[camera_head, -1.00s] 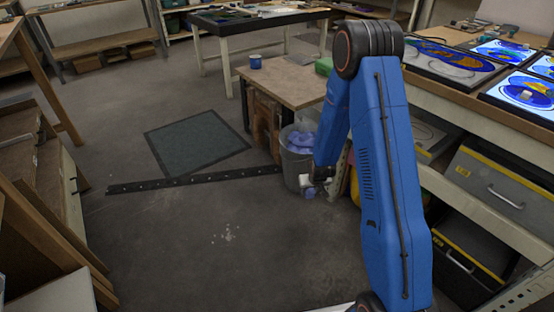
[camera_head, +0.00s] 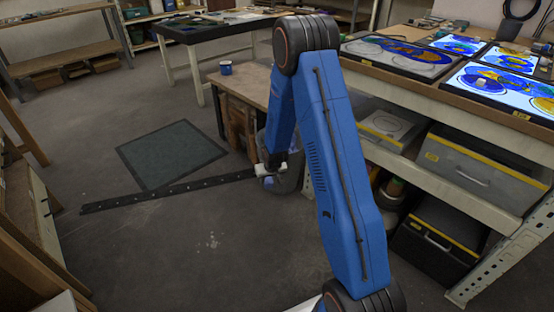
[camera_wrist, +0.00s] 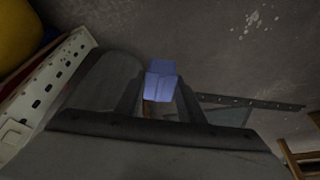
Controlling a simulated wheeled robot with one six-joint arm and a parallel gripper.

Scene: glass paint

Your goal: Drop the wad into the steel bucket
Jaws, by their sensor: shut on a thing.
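A grey curved surface left of the fingers in the wrist view looks like the bucket. I cannot tell whether the wad is over the opening.
A wooden bench (camera_head: 238,84) with a blue mug (camera_head: 225,67) stands behind the bucket. Shelving (camera_head: 455,202) with grey boxes and glass panels is on the right. A dark mat (camera_head: 171,154) and a black strip (camera_head: 165,191) lie on the otherwise open floor.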

